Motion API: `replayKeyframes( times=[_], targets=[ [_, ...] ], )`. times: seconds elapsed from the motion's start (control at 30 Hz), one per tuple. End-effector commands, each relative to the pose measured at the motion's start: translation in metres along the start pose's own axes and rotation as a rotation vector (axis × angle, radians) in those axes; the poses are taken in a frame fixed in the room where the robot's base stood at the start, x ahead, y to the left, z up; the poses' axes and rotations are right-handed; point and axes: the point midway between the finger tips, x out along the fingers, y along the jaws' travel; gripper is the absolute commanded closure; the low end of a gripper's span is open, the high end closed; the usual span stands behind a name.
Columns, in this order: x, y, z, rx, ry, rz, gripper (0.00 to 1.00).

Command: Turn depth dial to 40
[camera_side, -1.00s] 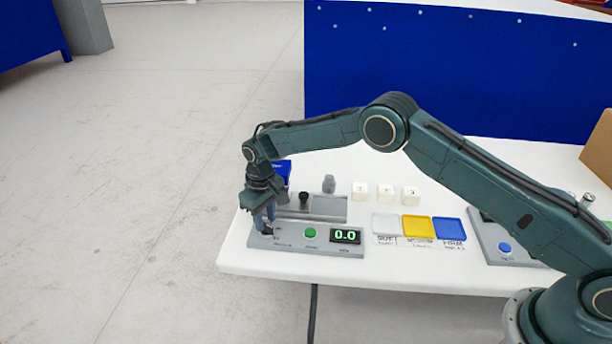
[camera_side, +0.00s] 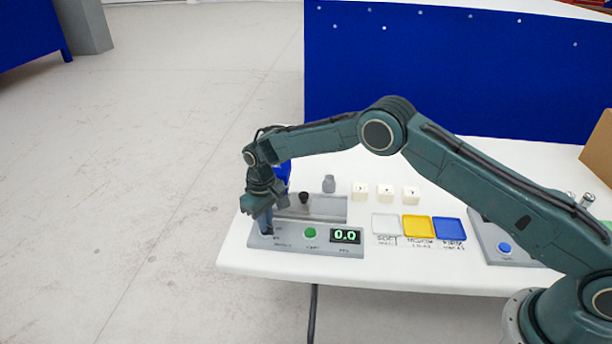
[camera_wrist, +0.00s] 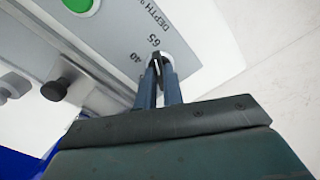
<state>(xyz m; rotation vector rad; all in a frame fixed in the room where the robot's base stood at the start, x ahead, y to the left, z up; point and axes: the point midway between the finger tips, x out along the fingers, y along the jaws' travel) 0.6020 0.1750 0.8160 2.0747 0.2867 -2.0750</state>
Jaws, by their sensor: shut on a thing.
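The depth dial (camera_wrist: 157,63) is a small dark knob on the grey panel, partly hidden between my fingers in the wrist view. The printed numbers 40 and 65 and the word DEPTH show beside it. My gripper (camera_wrist: 161,82) is shut on the dial. In the side view my gripper (camera_side: 266,228) points down at the left end of the grey machine (camera_side: 290,243), and the dial is hidden there. The exact pointing direction of the dial cannot be told.
A green button (camera_side: 310,233) and a display (camera_side: 345,236) reading 0.0 sit right of my gripper. White, yellow (camera_side: 418,227) and blue trays lie farther right. The front table edge is close.

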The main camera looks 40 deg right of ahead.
Motion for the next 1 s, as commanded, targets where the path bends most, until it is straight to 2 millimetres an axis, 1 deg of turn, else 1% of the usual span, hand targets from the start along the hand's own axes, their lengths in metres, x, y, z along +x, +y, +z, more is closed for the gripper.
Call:
replayKeyframes(
  times=[0.17, 0.37, 0.57, 1.0],
  targets=[
    [-0.0006, -0.0005, -0.0002, -0.049, 0.000, 0.000, 1.00],
    [-0.0007, -0.0004, -0.0003, -0.158, 0.000, 0.000, 1.00],
    [-0.0008, -0.0004, -0.0004, -0.318, 0.000, 0.000, 1.00],
    [-0.0011, -0.0004, -0.0006, -0.730, 0.001, 0.001, 1.00]
  ],
)
